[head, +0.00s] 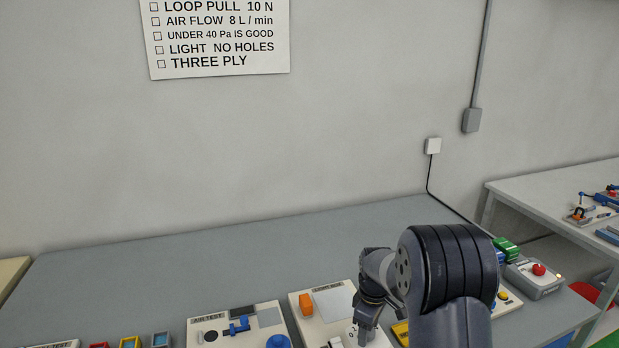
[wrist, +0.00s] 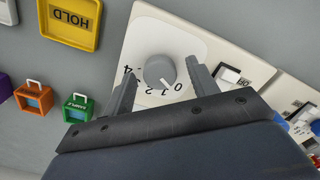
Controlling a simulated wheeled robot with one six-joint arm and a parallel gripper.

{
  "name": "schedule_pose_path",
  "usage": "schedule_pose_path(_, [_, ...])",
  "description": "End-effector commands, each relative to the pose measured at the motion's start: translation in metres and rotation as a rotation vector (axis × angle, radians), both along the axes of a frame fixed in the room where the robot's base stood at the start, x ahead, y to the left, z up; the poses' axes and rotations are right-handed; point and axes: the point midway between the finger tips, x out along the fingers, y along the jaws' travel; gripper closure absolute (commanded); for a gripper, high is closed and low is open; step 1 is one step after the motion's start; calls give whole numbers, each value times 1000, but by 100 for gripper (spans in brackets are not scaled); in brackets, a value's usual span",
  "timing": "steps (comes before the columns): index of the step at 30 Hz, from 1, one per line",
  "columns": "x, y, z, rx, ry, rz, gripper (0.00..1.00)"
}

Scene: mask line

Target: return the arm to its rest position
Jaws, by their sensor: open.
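My arm (head: 447,265) reaches over the grey bench from the right of the head view, bent downward. My gripper (head: 365,330) hangs over a pale panel (head: 330,300) with an orange block and a grey plate. In the wrist view my gripper (wrist: 160,66) is open. A round grey knob (wrist: 158,71) on a numbered dial shows between its fingers. No contact with the knob is visible, and the height above it is hard to judge.
An "AIR TEST" panel (head: 237,326) stands to the left. A grey box with a red button (head: 538,275) is at the right. The bench's back strip is clear.

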Motion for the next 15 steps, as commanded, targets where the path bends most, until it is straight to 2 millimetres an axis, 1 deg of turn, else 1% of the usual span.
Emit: schedule_pose_path(15, [0,0,2,-1,1,-410,44])
